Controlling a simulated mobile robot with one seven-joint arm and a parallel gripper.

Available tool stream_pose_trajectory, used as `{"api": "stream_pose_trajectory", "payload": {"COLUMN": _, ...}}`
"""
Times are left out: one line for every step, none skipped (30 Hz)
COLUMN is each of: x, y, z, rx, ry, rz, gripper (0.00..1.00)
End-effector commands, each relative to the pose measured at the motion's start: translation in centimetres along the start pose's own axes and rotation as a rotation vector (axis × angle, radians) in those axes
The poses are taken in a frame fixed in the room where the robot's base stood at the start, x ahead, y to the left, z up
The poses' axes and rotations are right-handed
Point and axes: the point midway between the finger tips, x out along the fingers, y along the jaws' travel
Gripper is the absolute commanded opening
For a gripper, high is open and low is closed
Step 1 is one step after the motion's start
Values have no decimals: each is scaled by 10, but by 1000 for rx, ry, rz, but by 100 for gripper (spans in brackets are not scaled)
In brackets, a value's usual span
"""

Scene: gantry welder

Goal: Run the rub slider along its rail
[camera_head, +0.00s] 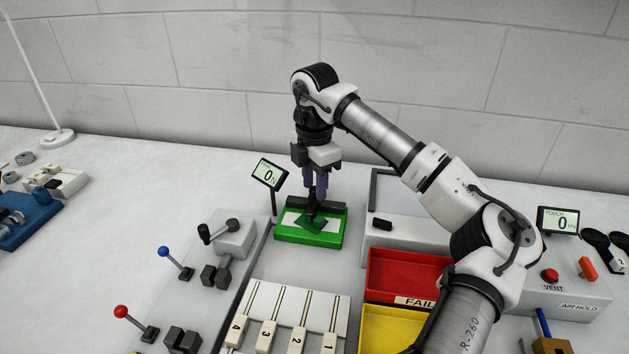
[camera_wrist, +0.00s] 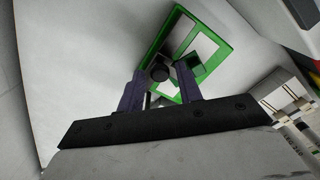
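A green fixture (camera_head: 293,237) with a white top, a dark green piece and a black bar along its back stands on the bench in the head view. A black knob (camera_head: 312,209) rises from it; I take this to be the rub slider, though no label is readable. My gripper (camera_head: 315,189) points down directly above the fixture. In the wrist view, its two purple fingers (camera_wrist: 160,84) are apart, with the round black knob (camera_wrist: 160,71) showing between and beyond their tips. The green frame (camera_wrist: 213,27) lies behind. No contact with the knob is visible, and the rail is not clearly visible.
A display reading 0 N (camera_head: 269,174) stands close left of the fixture. A grey-white box (camera_head: 407,229) and red tray (camera_head: 408,268) are to the right. Numbered sliders (camera_head: 297,309) lie in front, and levers (camera_head: 222,232) front left. A white wall is behind.

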Motion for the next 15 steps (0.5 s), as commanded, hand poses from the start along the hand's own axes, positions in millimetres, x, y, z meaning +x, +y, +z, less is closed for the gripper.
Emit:
{"api": "stream_pose_trajectory", "payload": {"x": 0, "y": 0, "z": 0, "rx": 0, "ry": 0, "rz": 0, "gripper": 28}}
{"api": "stream_pose_trajectory", "payload": {"x": 0, "y": 0, "z": 0, "rx": 0, "ry": 0, "rz": 0, "gripper": 24}}
{"api": "stream_pose_trajectory", "payload": {"x": 0, "y": 0, "z": 0, "rx": 0, "ry": 0, "rz": 0, "gripper": 19}}
{"api": "stream_pose_trajectory", "payload": {"x": 0, "y": 0, "z": 0, "rx": 0, "ry": 0, "rz": 0, "gripper": 15}}
{"api": "stream_pose_trajectory", "payload": {"x": 0, "y": 0, "z": 0, "rx": 0, "ry": 0, "rz": 0, "gripper": 11}}
{"api": "stream_pose_trajectory", "payload": {"x": 0, "y": 0, "z": 0, "rx": 0, "ry": 0, "rz": 0, "gripper": 6}}
{"api": "stream_pose_trajectory", "payload": {"x": 0, "y": 0, "z": 0, "rx": 0, "ry": 0, "rz": 0, "gripper": 2}}
{"api": "stream_pose_trajectory", "payload": {"x": 0, "y": 0, "z": 0, "rx": 0, "ry": 0, "rz": 0, "gripper": 0}}
{"api": "stream_pose_trajectory", "payload": {"x": 0, "y": 0, "z": 0, "rx": 0, "ry": 0, "rz": 0, "gripper": 0}}
{"api": "stream_pose_trajectory", "payload": {"x": 0, "y": 0, "z": 0, "rx": 0, "ry": 0, "rz": 0, "gripper": 0}}
{"api": "stream_pose_trajectory", "payload": {"x": 0, "y": 0, "z": 0, "rx": 0, "ry": 0, "rz": 0, "gripper": 0}}
{"api": "stream_pose_trajectory", "payload": {"x": 0, "y": 0, "z": 0, "rx": 0, "ry": 0, "rz": 0, "gripper": 0}}
{"api": "stream_pose_trajectory", "payload": {"x": 0, "y": 0, "z": 0, "rx": 0, "ry": 0, "rz": 0, "gripper": 0}}
{"api": "stream_pose_trajectory", "payload": {"x": 0, "y": 0, "z": 0, "rx": 0, "ry": 0, "rz": 0, "gripper": 0}}
{"api": "stream_pose_trajectory", "payload": {"x": 0, "y": 2, "z": -2, "rx": -1, "ry": 0, "rz": 0, "gripper": 0}}
